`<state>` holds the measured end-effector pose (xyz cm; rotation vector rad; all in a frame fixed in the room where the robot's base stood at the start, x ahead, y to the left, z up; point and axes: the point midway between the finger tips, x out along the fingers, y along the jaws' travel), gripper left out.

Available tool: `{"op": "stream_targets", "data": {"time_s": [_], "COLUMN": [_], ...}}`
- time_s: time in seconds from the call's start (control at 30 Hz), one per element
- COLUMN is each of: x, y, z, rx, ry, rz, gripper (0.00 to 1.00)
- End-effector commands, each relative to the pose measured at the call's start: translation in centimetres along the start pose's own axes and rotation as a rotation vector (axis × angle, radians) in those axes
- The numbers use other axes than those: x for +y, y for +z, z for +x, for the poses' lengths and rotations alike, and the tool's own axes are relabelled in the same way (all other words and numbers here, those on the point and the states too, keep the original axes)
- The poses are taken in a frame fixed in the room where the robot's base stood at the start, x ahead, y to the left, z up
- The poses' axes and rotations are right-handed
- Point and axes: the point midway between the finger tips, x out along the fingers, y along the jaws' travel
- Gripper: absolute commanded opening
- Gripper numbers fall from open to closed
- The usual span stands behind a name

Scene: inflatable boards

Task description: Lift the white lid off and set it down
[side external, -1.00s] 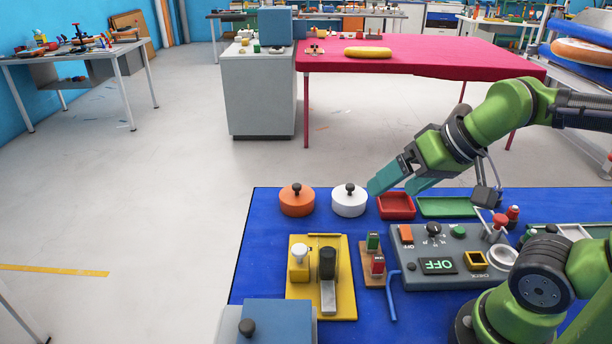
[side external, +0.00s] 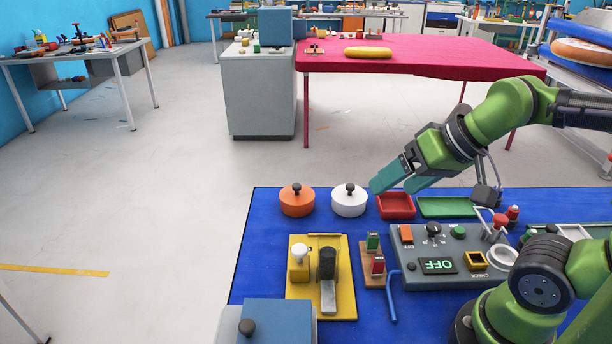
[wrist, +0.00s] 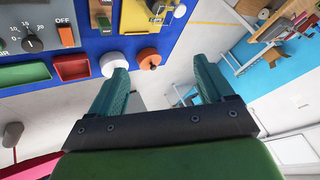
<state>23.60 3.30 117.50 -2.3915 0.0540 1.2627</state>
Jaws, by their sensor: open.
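The white lid (side external: 349,199) is round with a dark knob on top. It sits on a round white pot or base on the blue board (side external: 265,250), near its far edge; how much of the white body is lid I cannot tell. My gripper (side external: 388,186) is open and empty, just right of the white lid and a little above it, with teal fingers.
An orange lidded pot (side external: 296,200) stands left of the white one. A red tray (side external: 396,207) and a green tray (side external: 446,208) lie to the right. A control panel (side external: 440,270), yellow latch plate (side external: 322,285) and blue box (side external: 275,325) stand nearer. Bare blue board lies left of the latch plate.

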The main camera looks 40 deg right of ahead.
Motion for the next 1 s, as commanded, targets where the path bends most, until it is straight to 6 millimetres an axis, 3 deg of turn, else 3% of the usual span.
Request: {"op": "stream_targets", "data": {"time_s": [0.03, 0.17, 0.43, 0.57, 0.77, 1.0], "x": [0.0, 0.0, 0.0, 0.6, 3.0, 7.8], "y": [0.0, 0.0, 0.0, -0.1, -4.5, -11.1], "z": [0.0, 0.0, 0.1, 1.3, 4.8, 9.4], "rx": [0.000, 0.000, -0.003, -0.051, -0.137, -0.175], "ry": [0.000, 0.000, 0.002, 0.025, 0.135, 0.304], "rz": [0.000, 0.000, 0.001, 0.022, 0.049, 0.021], "gripper": [0.72, 0.54, 0.54, 0.54, 0.54, 0.54]}}
